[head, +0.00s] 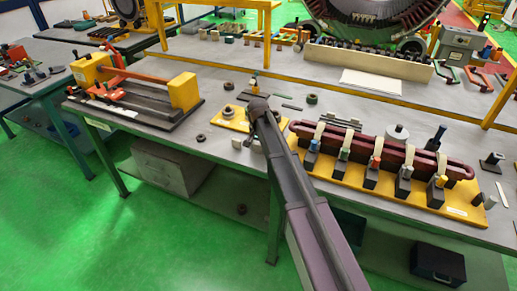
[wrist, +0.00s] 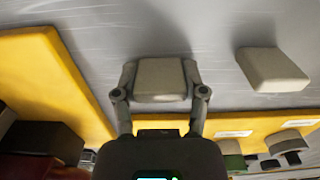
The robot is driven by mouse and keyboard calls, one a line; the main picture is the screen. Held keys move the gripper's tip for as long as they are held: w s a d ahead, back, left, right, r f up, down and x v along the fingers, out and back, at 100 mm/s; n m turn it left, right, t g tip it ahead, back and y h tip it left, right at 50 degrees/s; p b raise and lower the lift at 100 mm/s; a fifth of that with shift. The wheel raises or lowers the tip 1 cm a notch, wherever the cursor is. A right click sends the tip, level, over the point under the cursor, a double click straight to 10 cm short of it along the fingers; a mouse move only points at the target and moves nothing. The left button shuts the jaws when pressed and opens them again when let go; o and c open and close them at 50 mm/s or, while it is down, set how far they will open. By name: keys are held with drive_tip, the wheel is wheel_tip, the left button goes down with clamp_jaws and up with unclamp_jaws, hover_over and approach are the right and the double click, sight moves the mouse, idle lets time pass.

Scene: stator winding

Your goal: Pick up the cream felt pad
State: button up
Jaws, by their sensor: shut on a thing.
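In the wrist view my gripper (wrist: 160,90) has its two fingers closed on the left and right sides of a cream-grey felt pad (wrist: 160,76). The pad sits level between the fingertips, over the grey worktop. A second, similar pale pad (wrist: 272,70) lies on the worktop to the right, apart from the gripper. In the head view my arm reaches to the middle of the table and hides the fingers and the held pad. I cannot tell how high the pad is above the table.
A yellow board (wrist: 70,75) lies left of the gripper in the wrist view. In the head view a yellow fixture board (head: 440,205) with a dark red bar (head: 390,152) stands to the right. A fixture with yellow blocks (head: 184,91) stands to the left.

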sight(258, 144)
drive_tip(key=shift+r, duration=0.2)
wheel_tip(258, 144, up, 4)
drive_tip(key=p, duration=0.4)
drive_tip(key=shift+f, duration=0.1)
drive_tip(key=s+d, duration=0.3)
drive_tip(key=s, duration=1.2)
drive_tip(key=shift+s+d+r+p, duration=0.2)
drive_tip(key=shift+s+r+p, duration=0.1)
drive_tip(key=shift+r+p, duration=0.15)
drive_tip(key=shift+a, duration=0.1)
